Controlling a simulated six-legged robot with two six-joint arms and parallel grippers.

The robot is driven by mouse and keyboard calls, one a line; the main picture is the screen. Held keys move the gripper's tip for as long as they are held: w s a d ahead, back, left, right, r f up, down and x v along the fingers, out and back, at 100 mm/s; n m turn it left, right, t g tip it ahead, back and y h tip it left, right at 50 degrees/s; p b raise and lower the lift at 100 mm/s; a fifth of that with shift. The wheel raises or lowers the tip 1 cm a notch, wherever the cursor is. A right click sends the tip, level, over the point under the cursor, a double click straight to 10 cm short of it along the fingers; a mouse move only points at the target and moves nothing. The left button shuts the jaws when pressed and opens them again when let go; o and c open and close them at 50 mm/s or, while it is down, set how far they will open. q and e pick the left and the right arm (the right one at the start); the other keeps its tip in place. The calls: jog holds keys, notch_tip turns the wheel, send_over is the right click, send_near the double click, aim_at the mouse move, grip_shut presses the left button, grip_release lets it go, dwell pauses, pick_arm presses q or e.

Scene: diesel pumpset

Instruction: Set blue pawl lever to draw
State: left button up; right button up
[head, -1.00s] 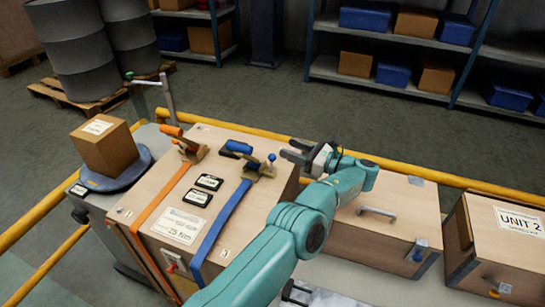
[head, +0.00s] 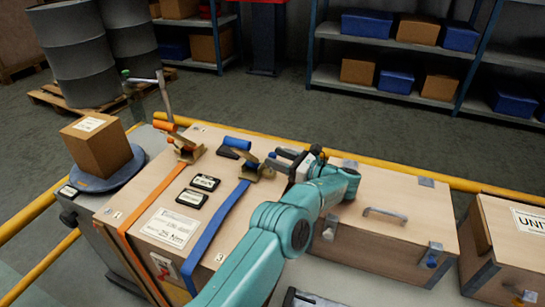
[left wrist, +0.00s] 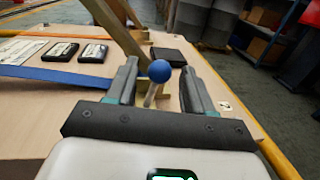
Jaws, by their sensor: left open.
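The blue pawl lever shows in the left wrist view as a blue ball knob (left wrist: 159,71) on a short metal stalk, standing up between my fingers. My left gripper (left wrist: 155,88) is open, with a finger on either side of the lever; I cannot tell whether either touches it. In the head view, my left gripper (head: 279,159) is at the right side of the brass ratchet (head: 254,171) on the blue strap (head: 222,222), and the knob is hard to make out there. The ratchet has a blue handle (head: 237,143). My right gripper is not in view.
An orange ratchet (head: 186,149) on an orange strap (head: 128,246) is left of the blue one. Two black label plates (head: 205,182) lie between the straps. A second wooden crate (head: 405,238) stands to the right. A yellow rail (head: 452,183) runs behind.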

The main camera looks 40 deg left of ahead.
pick_arm(q)
jog(key=shift+s+a, duration=0.15)
jog(key=shift+a, duration=1)
grip_shut()
jog(key=s+n+b, duration=0.1)
jog(key=n, duration=0.1)
jog(key=s+n+b, duration=0.1)
jog(key=n, duration=0.1)
jog(key=shift+s+d+f+y+b, duration=0.1)
jog(key=shift+d+f+y+b, duration=0.05)
jog(key=shift+d+y+b, duration=0.2)
jog(key=shift+s+d+n+b, duration=0.1)
jog(key=shift+s+n+b, duration=0.25)
jog(key=shift+n, duration=0.55)
grip_release()
